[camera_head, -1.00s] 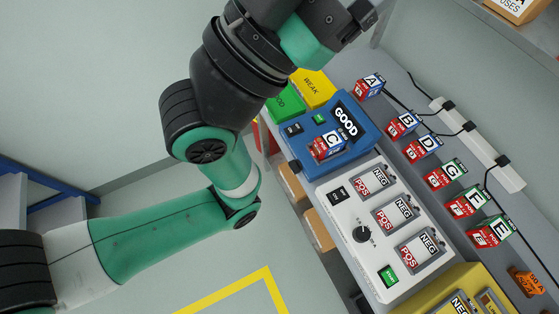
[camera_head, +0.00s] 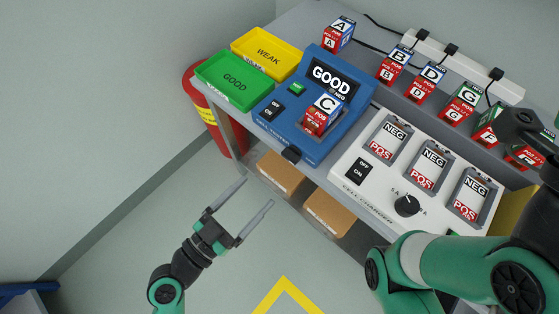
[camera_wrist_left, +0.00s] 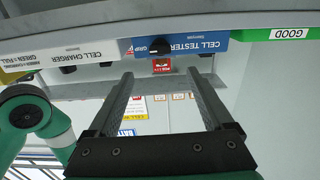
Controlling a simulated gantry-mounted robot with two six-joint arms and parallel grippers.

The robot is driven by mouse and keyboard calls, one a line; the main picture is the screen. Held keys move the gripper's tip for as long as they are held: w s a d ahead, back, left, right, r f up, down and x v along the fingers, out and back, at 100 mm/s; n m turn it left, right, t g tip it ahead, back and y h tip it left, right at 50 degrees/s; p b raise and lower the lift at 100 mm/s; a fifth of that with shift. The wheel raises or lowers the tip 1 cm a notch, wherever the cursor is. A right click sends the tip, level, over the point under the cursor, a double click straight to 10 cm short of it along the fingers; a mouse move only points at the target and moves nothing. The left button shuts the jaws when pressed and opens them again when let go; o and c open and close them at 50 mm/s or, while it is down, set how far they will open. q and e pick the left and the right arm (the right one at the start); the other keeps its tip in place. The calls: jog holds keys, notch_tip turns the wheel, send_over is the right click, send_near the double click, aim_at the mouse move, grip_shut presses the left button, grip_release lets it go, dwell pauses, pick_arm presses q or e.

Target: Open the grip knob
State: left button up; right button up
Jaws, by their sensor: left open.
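The grip knob (camera_head: 291,154) is a small black knob on the front face of the blue cell tester (camera_head: 338,148). It also shows in the left wrist view (camera_wrist_left: 160,46), beside the word GRIP. Cell C (camera_head: 322,115) sits in the tester, whose screen reads GOOD. My left gripper (camera_head: 257,191) is open and empty, below and in front of the tester, apart from the knob. In the left wrist view its fingers (camera_wrist_left: 160,76) point toward the tester front, with the knob just above and between the tips. My right gripper is not in view.
The white cell charger (camera_head: 385,185) has several empty bays and a dial. Green (camera_head: 240,100) and yellow (camera_head: 285,35) trays stand left of the tester. Several cells stand behind. Cardboard boxes (camera_head: 280,173) are under the table. A red cylinder (camera_head: 192,75) stands left. My right arm crosses lower right.

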aim_at(287, 159)
pick_arm(q)
jog(key=x, duration=1.1)
jog(key=shift+w+d+b, duration=0.1)
jog(key=shift+b, duration=0.3)
grip_shut()
